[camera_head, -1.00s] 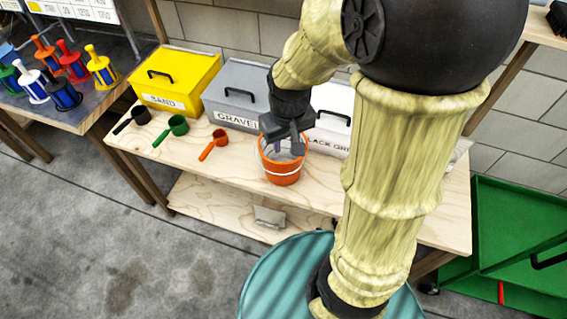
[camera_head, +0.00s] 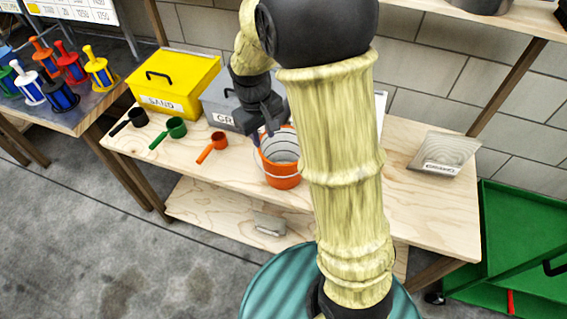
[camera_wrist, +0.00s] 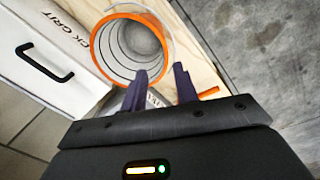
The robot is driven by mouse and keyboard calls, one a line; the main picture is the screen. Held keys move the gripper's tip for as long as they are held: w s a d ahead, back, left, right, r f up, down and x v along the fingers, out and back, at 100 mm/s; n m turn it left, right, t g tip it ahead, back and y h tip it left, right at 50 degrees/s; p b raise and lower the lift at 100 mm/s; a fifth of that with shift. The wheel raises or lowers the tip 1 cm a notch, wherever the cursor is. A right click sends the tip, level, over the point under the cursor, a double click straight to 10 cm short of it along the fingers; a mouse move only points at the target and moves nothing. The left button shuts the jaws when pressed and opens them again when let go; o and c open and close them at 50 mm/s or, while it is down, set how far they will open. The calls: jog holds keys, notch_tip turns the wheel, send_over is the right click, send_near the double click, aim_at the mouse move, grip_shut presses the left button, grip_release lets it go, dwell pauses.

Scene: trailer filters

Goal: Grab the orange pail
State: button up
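The orange pail (camera_head: 283,181) stands upright on the light wooden bench, its grey ringed inside facing up and a thin wire handle around it. In the wrist view I look down into the pail (camera_wrist: 128,52), above and left of my fingers. My gripper (camera_head: 262,139) is at the pail's left rim in the head view. My arm hides part of the pail's right side.
Orange (camera_head: 213,147), green (camera_head: 170,132) and black (camera_head: 131,120) scoops lie left of the pail. Behind are a yellow sand box (camera_head: 178,83), a grey box (camera_head: 217,112) and a white box (camera_wrist: 50,60).

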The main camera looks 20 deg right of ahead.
send_over(269, 169)
notch_tip(269, 169, down, 9)
jog(key=shift+a+r, duration=0.1)
jog(key=shift+a, duration=0.05)
notch_tip(269, 169, down, 5)
jog(key=shift+w+f, duration=0.1)
jog(key=shift+f, duration=0.05)
dwell(0.5)
jog(key=shift+c, duration=0.2)
grip_shut()
